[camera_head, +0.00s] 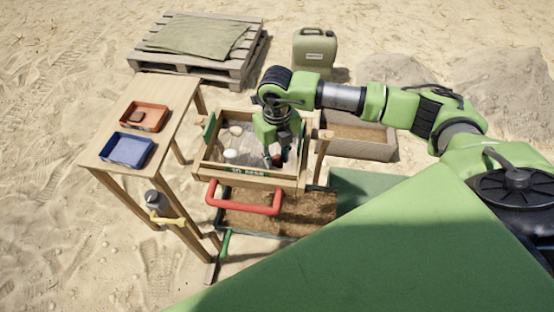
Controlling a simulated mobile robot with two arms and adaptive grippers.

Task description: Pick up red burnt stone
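A wooden sieve box (209,165) with a mesh floor stands in the middle. My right gripper (275,158) points down into its right part, fingers low near the mesh. A small dark reddish stone (277,161) shows at the fingertips; I cannot tell whether the fingers touch it or are closed on it. A white stone (230,154) and a pale stone (236,130) lie on the mesh to the left. A brown-red piece (136,117) lies in the orange tray (157,118) on the side table. My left gripper is not in view.
A blue tray (127,150) sits on the wooden table (174,92) at left. A red handle (243,207) juts from the sieve's front above a soil bed (300,222). A pallet (232,68), a green canister (315,48) and a crate (362,150) stand behind.

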